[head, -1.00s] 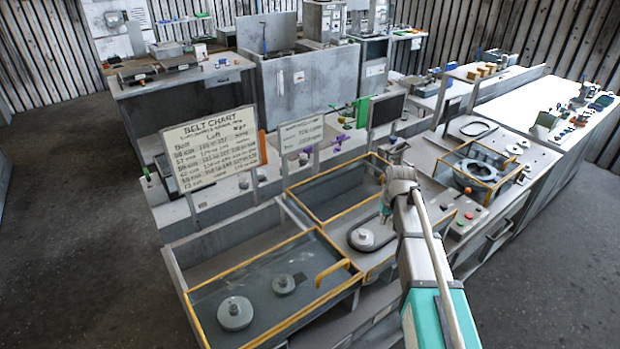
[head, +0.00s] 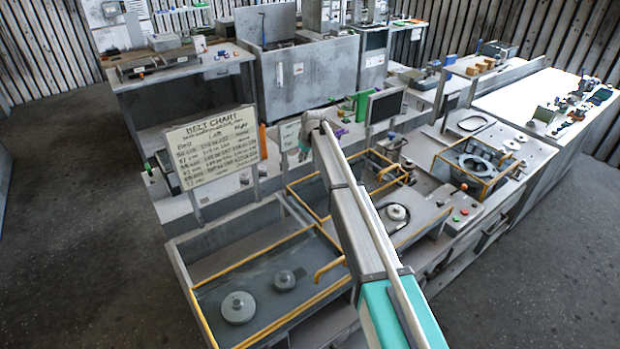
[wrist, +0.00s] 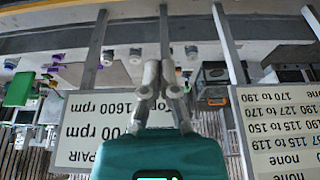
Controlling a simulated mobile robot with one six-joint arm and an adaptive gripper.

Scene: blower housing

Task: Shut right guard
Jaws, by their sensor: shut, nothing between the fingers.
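The right guard (head: 303,203) is a yellow-framed clear panel in the head view. It lies toward the back of the right bay, and my arm hides its middle. The right bay's pulley with a dark belt (head: 396,214) is uncovered in front of it. My gripper (head: 303,152) is behind the guard, close to the small sign, and appears apart from the guard. In the wrist view my gripper (wrist: 162,68) has its fingers together with nothing between them. The guard cannot be made out clearly in the wrist view.
The left guard (head: 328,270) lies over two pulleys. The belt chart (head: 212,150) and a small sign (head: 288,134) stand on posts behind the bays; the sign is upside down in the wrist view (wrist: 88,118). A dark monitor (head: 386,106) stands to the right.

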